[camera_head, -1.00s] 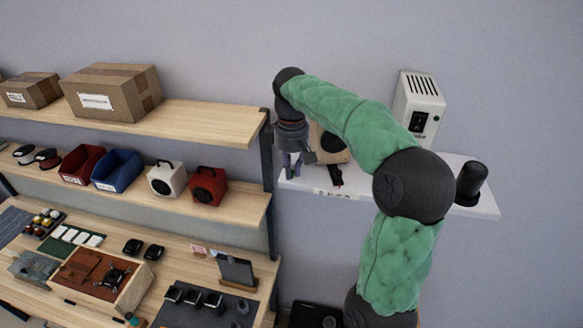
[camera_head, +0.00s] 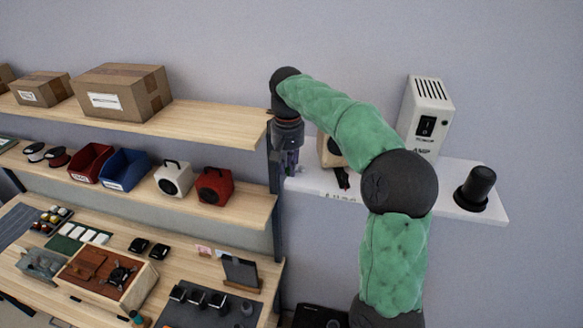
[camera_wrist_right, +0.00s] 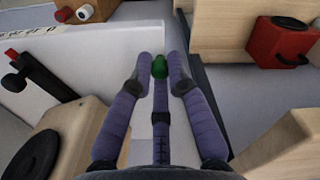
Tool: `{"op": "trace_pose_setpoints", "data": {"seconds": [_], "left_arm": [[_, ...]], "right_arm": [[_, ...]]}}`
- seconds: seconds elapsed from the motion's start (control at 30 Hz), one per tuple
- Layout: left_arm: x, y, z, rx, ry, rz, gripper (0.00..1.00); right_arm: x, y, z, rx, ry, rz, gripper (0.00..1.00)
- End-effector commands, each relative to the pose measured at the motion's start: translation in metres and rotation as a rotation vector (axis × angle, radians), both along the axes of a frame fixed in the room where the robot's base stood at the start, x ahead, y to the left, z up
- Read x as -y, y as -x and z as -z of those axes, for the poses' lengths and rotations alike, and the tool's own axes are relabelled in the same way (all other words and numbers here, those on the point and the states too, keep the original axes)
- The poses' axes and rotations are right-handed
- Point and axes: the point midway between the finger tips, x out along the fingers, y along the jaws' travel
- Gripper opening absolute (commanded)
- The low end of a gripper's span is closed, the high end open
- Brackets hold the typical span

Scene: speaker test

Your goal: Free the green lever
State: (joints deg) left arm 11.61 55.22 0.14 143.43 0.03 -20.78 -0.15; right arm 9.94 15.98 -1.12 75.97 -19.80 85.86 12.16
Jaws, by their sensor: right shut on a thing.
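My right gripper (camera_head: 289,168) reaches down at the left end of the white wall shelf (camera_head: 455,170). In the right wrist view its purple fingers (camera_wrist_right: 159,66) are closed around a small green piece (camera_wrist_right: 159,68), which I take to be the green lever's grip. The fingers hide most of it, and I cannot see what it is joined to. In the head view the green piece does not show. A wooden speaker (camera_head: 329,150) stands on the shelf, partly behind my arm; its dark cone (camera_wrist_right: 30,155) shows in the wrist view. My left gripper is not in view.
A black lever with a red tip (camera_wrist_right: 30,75) is beside the speaker. The amp box (camera_head: 425,115) and a black cylinder (camera_head: 476,188) stand farther right. Wooden shelves (camera_head: 200,125) with a dark post (camera_head: 275,205) stand close on the left. A red speaker (camera_head: 214,186) is there.

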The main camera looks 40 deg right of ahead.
Motion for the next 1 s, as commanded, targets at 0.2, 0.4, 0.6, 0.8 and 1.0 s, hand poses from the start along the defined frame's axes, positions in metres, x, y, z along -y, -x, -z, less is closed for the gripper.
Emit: {"op": "trace_pose_setpoints", "data": {"seconds": [0.2,0.4,0.6,0.8,1.0], "left_arm": [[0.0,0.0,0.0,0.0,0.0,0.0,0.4],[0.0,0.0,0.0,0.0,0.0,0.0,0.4],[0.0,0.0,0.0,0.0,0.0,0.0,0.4],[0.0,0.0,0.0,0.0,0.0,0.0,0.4],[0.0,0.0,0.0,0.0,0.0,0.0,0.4]], "right_arm": [[0.001,-0.009,0.0,0.002,0.0,0.192,0.0],[0.004,-0.015,0.0,0.002,0.0,0.338,0.0],[0.006,-0.02,-0.001,0.003,-0.001,0.438,0.0],[0.007,-0.022,0.0,0.003,0.0,0.49,0.0],[0.007,-0.022,0.0,0.003,-0.001,0.507,0.0]]}}
